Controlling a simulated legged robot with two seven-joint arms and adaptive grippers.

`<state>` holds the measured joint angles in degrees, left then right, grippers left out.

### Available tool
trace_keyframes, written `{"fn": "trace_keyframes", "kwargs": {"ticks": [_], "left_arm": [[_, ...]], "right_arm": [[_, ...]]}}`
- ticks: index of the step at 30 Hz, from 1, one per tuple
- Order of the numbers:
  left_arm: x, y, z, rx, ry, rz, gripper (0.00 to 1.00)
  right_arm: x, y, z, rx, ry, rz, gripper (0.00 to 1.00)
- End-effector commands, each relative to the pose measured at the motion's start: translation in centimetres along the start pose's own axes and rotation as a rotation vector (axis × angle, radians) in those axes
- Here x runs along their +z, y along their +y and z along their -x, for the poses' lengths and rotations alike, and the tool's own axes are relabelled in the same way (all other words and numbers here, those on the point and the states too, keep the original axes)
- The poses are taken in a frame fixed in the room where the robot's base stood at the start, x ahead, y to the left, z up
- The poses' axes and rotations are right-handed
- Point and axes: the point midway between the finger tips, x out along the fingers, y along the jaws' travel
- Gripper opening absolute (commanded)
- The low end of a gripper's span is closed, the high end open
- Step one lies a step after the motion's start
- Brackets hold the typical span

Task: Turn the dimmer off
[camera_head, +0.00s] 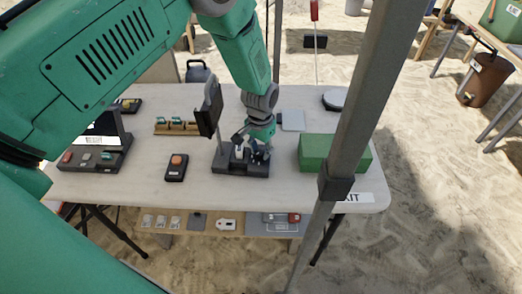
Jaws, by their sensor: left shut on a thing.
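A dark base (228,168) with an upright dark panel (210,108) stands near the middle of the table; it looks like the dimmer unit. A small pale part (239,154) shows on top of the base. My left gripper (258,154) reaches down from above onto the right part of this base. Its fingers are shut on a small part there, probably the dimmer's knob, which they mostly hide. The knob's setting cannot be read. My right gripper is not in view.
A green box (315,150) stands close right of the gripper, behind a grey post (352,120). A black box with an orange button (177,166) lies to the left. A wooden rack (176,129) and a control box (92,160) stand farther left.

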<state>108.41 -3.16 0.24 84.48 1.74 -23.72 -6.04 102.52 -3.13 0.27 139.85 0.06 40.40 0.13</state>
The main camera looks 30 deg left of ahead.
Motion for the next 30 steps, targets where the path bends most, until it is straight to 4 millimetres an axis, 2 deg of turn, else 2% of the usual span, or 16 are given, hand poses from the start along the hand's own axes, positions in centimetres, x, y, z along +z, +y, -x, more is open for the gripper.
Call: {"fn": "trace_keyframes", "kwargs": {"ticks": [18, 30], "left_arm": [[0.26, 0.35, -0.3, 0.002, -0.008, 0.545, 0.0], [0.22, 0.43, -0.3, 0.003, -0.009, 0.726, 0.0]], "right_arm": [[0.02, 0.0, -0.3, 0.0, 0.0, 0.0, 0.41], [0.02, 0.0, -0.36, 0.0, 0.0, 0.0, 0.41]]}}
